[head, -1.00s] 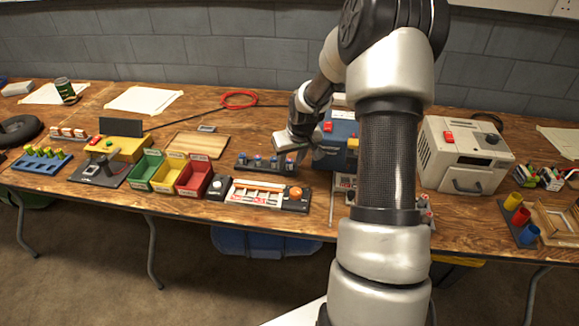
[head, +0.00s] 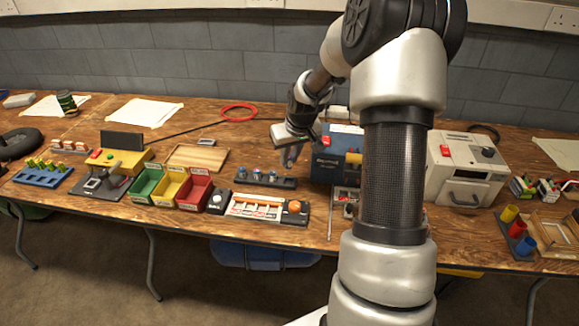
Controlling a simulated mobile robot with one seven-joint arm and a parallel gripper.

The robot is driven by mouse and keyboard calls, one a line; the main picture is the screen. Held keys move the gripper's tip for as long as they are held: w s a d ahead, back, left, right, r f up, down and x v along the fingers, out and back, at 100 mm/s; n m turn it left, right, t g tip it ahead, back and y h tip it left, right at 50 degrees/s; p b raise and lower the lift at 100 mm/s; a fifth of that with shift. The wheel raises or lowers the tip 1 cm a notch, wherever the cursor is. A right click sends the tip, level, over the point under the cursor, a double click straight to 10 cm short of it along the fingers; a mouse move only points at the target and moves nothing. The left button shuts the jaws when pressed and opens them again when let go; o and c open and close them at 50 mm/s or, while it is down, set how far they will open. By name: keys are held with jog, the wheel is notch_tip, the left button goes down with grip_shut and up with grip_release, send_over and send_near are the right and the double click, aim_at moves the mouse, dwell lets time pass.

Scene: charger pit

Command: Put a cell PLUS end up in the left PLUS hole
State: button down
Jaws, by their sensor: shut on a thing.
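My gripper (head: 291,158) is above the right end of a dark rack (head: 288,183), in front of the blue box. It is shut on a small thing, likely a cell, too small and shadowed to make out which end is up. Three cells with bluish tops stand in the rack: a left one (head: 242,173), a middle one (head: 257,174) and a right one (head: 272,176). A panel (head: 343,196) right of the rack is partly hidden by my arm. I cannot make out the left PLUS hole in this view.
A blue box (head: 325,168) stands close right of my gripper. Green, yellow and red bins (head: 195,190) stand to the left, and a cream machine (head: 462,168) to the right.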

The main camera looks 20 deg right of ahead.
jog(key=r, duration=0.2)
jog(key=shift+a+r+p, duration=0.25)
jog(key=shift+r+p, duration=0.1)
jog(key=shift+p, duration=0.05)
jog(key=s+a+f+n+y+p, duration=0.1)
jog(key=s+a+n+p, duration=0.15)
jog(key=a, duration=0.55)
jog(key=s+a+n+y+p, duration=0.1)
jog(key=a+n+p, duration=0.15)
jog(key=a, duration=0.65)
jog(key=shift+m, duration=0.3)
jog(key=shift+w+d+f+b, duration=0.1)
jog(key=shift+f+b, duration=0.85)
jog(key=shift+f, duration=0.65)
jog(key=shift+w+d+f+b, duration=0.1)
jog(key=shift+f+b, duration=0.8)
jog(key=shift+f, duration=0.7)
jog(key=shift+f+b, duration=0.8)
jog(key=shift+f, duration=0.15)
